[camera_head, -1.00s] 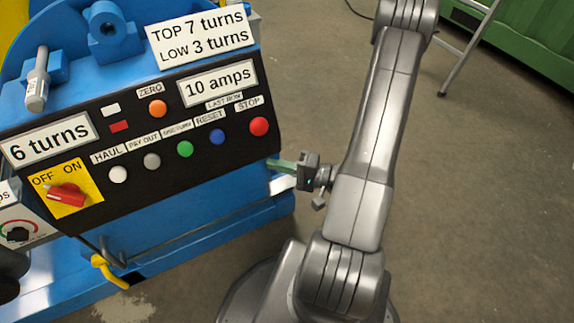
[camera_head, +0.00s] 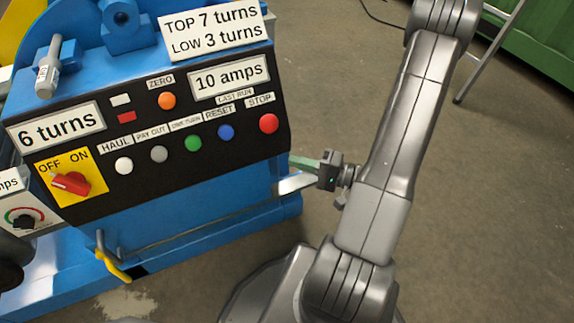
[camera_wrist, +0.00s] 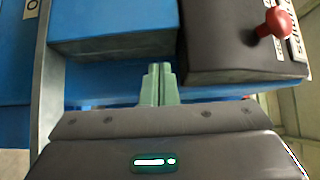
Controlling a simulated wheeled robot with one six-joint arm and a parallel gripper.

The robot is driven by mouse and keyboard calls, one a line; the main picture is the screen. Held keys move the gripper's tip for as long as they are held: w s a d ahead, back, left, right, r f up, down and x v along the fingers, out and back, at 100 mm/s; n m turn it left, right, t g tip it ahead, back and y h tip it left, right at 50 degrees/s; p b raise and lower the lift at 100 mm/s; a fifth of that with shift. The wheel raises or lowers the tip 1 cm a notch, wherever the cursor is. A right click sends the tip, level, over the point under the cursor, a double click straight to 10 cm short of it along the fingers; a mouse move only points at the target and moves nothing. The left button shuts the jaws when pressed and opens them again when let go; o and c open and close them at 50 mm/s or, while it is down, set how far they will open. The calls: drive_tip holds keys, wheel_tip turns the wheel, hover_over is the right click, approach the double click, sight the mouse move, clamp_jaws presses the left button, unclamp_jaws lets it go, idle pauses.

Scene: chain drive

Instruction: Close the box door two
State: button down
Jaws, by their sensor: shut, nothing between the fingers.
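My gripper (camera_head: 292,162) is at the right end of the blue machine, just below the black control panel. Its green fingers are together and empty; they also show in the wrist view (camera_wrist: 158,78), pointing at the blue body. A pale flat piece (camera_head: 297,184) shows just below the fingers in the head view. In the wrist view, a pale upright edge (camera_wrist: 47,75) stands left of the fingers, beside a blue box-like face (camera_wrist: 110,22). I cannot tell for sure which part is box door two, or whether the fingers touch anything.
The black panel (camera_head: 150,195) is close above the fingers, with its red stop button (camera_head: 268,123) near that end. A yellow-handled lever (camera_head: 112,264) is at the machine's lower front. Bare floor lies right of my arm; a green container (camera_head: 545,40) stands farther back.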

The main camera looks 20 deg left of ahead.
drive_tip(key=d+p, duration=0.1)
drive_tip(key=d, duration=0.8)
drive_tip(key=shift+w, duration=0.35)
drive_tip(key=shift+a, duration=0.2)
drive_tip(key=s+a, duration=0.4)
drive_tip(key=a, duration=0.8)
drive_tip(key=shift+a+b, duration=0.15)
drive_tip(key=shift+b, duration=0.15)
drive_tip(key=shift+w, duration=0.1)
